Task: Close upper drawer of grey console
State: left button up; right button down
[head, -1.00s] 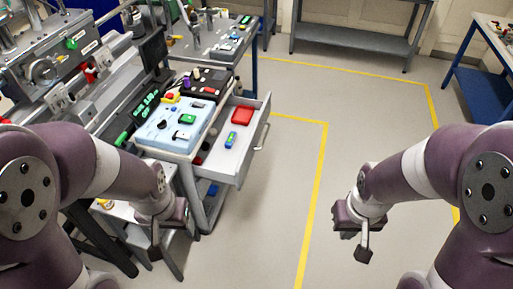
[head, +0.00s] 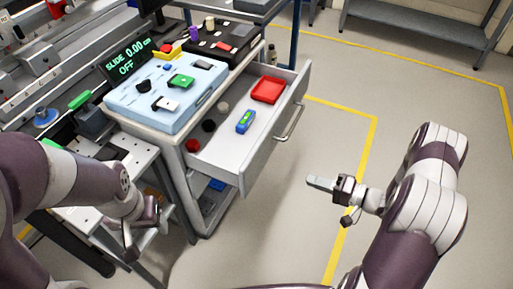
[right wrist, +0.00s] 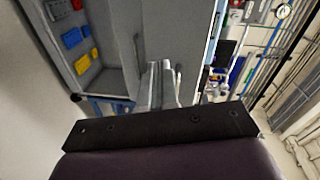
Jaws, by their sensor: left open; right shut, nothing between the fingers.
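The upper drawer (head: 262,150) of the grey console (head: 178,165) stands pulled out toward the right in the head view. Its bar handle (head: 290,123) is on the drawer front. My right gripper (head: 318,183) is shut and empty, in front of the drawer and a little apart from the handle, with its fingers pointing left. Its closed fingers (right wrist: 160,85) also show in the right wrist view, with a grey panel behind them. My left gripper (head: 132,240) is open and empty at the lower left, beside the console.
The drawer holds a red tray (head: 268,90), a blue and green item (head: 245,121) and several small round things. A light blue control box (head: 165,95) and a black box (head: 220,42) stand on the console top. The floor to the right is clear.

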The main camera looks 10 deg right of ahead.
notch_tip(320, 180, up, 3)
jog(key=y, duration=0.2)
jog(key=m+b, duration=0.1)
jog(key=b, duration=0.1)
send_near(259, 158)
jog(key=x, duration=0.6)
pick_arm(q)
jog(key=shift+s+f, duration=0.35)
jog(key=shift+f, duration=0.35)
pick_arm(e)
jog(key=shift+w+a, duration=0.3)
jog(key=shift+w+a+p, duration=0.25)
jog(key=shift+a+p, duration=0.05)
jog(key=shift+a, duration=0.05)
jog(key=x, duration=0.6)
jog(key=b+x, duration=0.1)
jog(key=x, duration=0.5)
jog(key=b+x, duration=0.1)
jog(key=x, duration=0.5)
jog(key=shift+w+a+f, duration=0.1)
jog(key=shift+w+f, duration=0.05)
jog(key=shift+f, duration=0.1)
jog(key=shift+w+a+r, duration=0.1)
jog(key=shift+w+a, duration=0.2)
jog(key=shift+a, duration=0.1)
pick_arm(q)
jog(key=shift+s+d+f, duration=0.1)
jog(key=shift+f, duration=0.85)
pick_arm(e)
jog(key=shift+r, duration=0.15)
